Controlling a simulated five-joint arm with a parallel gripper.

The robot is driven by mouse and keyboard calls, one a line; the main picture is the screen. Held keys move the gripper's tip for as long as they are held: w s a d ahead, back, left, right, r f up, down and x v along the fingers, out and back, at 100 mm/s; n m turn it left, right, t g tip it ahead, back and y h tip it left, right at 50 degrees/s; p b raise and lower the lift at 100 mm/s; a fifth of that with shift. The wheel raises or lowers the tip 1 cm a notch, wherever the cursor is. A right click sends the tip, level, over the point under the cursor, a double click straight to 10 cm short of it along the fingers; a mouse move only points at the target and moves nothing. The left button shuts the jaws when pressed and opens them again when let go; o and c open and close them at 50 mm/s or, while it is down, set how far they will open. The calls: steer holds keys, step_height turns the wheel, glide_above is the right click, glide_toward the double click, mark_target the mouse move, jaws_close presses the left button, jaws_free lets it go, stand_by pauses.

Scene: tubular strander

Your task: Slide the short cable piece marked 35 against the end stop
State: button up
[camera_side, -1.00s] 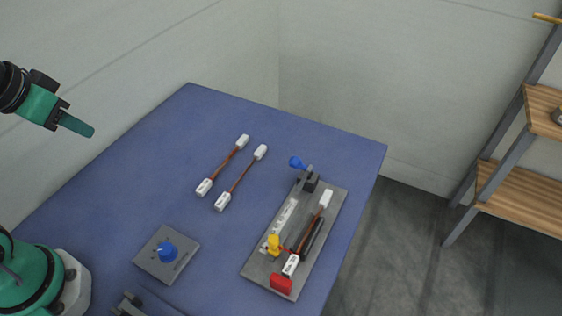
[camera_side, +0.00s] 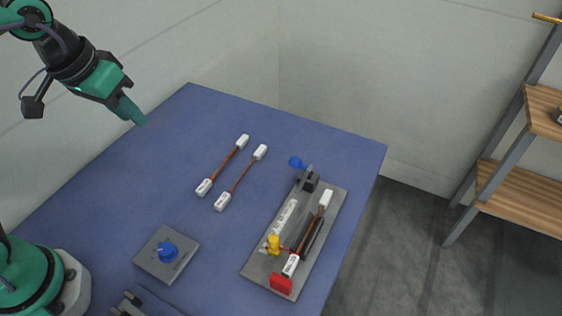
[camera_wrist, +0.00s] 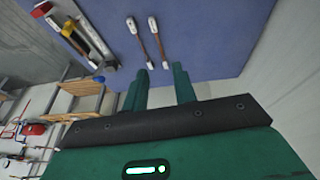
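Three short cable pieces with white end blocks and reddish-brown cable show in the side view; their markings are too small to read. Two lie loose on the blue table, a left one (camera_side: 224,166) and a right one (camera_side: 241,178). The third piece (camera_side: 307,232) lies on the grey fixture plate (camera_side: 258,268), its near white end close to or touching a red block (camera_side: 281,284), which looks like the end stop. My gripper (camera_side: 137,117) is high above the table's left edge, far from the pieces. In the wrist view, its fingers (camera_wrist: 160,70) are apart and empty.
A yellow knob (camera_side: 273,243) and a blue-handled part (camera_side: 299,163) stand on the fixture. A small grey plate with a blue knob (camera_side: 167,251) sits front left. Table between is clear. Shelves (camera_side: 510,190) stand at the right.

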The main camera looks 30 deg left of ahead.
steer(key=w+d+f+g, duration=0.1)
steer(key=w+d+f, duration=0.1)
steer(key=w+d, duration=0.35)
steer(key=g+y, duration=0.1)
steer(key=g, duration=0.2)
glide_toward(295, 256)
steer(key=shift+w+a, duration=0.15)
steer(key=shift+a, duration=0.2)
steer(key=shift+s+d+f, duration=0.2)
steer(key=shift+d+f, duration=0.15)
steer(key=shift+d, duration=0.05)
steer(key=shift+f, duration=0.15)
steer(key=shift+f, duration=3.75)
jaws_close()
